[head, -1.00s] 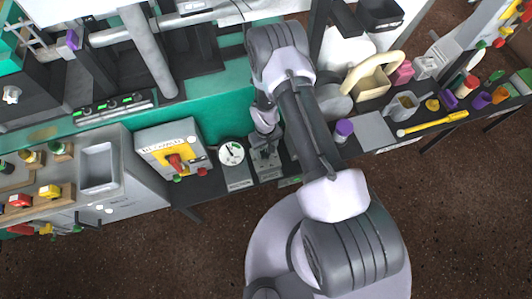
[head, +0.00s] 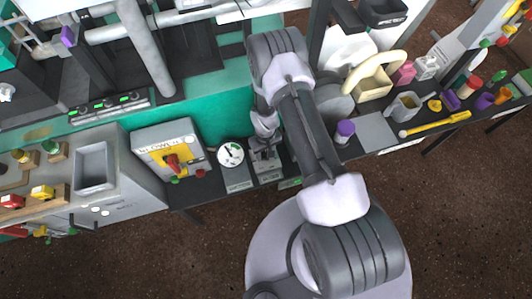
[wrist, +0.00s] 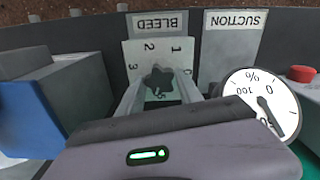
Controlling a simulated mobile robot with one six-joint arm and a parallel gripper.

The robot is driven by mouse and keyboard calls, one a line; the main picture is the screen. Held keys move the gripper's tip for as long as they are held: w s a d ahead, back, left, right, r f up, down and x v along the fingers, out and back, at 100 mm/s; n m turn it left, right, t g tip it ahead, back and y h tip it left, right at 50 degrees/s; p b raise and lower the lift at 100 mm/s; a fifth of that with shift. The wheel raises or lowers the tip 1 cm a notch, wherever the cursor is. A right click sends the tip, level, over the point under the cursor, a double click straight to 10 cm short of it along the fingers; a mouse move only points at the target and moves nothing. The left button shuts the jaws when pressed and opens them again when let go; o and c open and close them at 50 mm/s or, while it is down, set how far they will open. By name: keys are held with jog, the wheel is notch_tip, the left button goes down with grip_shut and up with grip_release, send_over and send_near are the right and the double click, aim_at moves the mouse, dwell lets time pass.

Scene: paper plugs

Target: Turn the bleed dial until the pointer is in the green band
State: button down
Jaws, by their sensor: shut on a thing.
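The bleed dial (wrist: 158,82) is a dark star-shaped knob on a pale plate with numbers, under an upside-down BLEED label (wrist: 158,22). My gripper (wrist: 158,92) is shut on the knob, one pale finger on each side; in the head view my gripper (head: 264,150) is over the dial's plate and hides the knob. The round white suction gauge (wrist: 262,105) is to the right in the wrist view, its dark pointer slanting toward the lower right. My gripper's body hides the gauge's lower left. The gauge (head: 231,154) also shows in the head view. I cannot make out the green band.
A grey box with a red and yellow switch (head: 172,160) stands left of the gauge. A purple-capped jar (head: 345,130) stands right of my arm. In the wrist view, a blue-faced block (wrist: 30,115) is at left and a red button (wrist: 301,73) at right.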

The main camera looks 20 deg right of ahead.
aim_at(265, 154)
jog(key=m, duration=1.7)
jog(key=shift+m, duration=0.4)
jog(key=c, duration=0.8)
grip_release()
jog(key=shift+c, duration=0.2)
jog(key=shift+r+p, duration=1.25)
jog(key=shift+r, duration=0.75)
